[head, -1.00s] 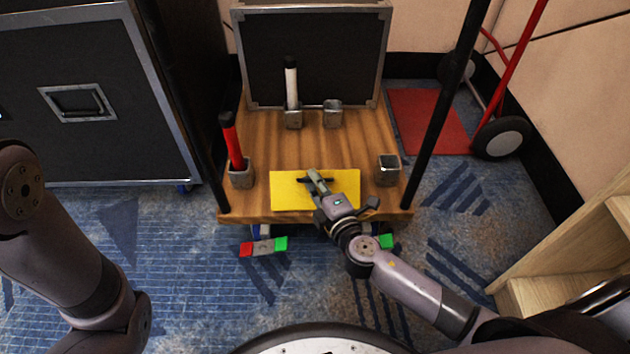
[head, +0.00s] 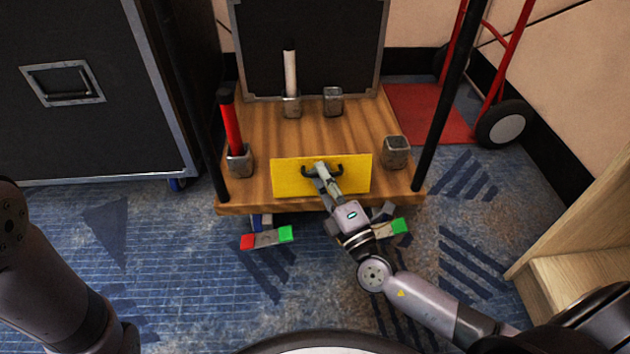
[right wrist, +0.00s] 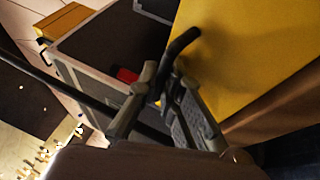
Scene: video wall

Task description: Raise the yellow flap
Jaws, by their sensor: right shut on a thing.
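The yellow flap (head: 290,180) is at the front of the wooden board (head: 345,130), its face turned toward me. It appears tilted up from the board, but I cannot tell the exact angle. A dark handle (head: 338,169) is on its face. My right gripper (head: 322,170) reaches in from the front and is shut on this handle. In the right wrist view, the gripper's fingers (right wrist: 168,88) close around the dark handle (right wrist: 184,42) beside the yellow face (right wrist: 250,50). My left arm shows at the left edge of the head view, its gripper out of frame.
Metal cups stand on the board, one with a red stick (head: 230,122), one with a white stick (head: 290,72); the right cup (head: 396,152) is empty. Black posts (head: 450,95) flank the board. A black case (head: 90,100) stands left, wooden shelving (head: 580,245) right.

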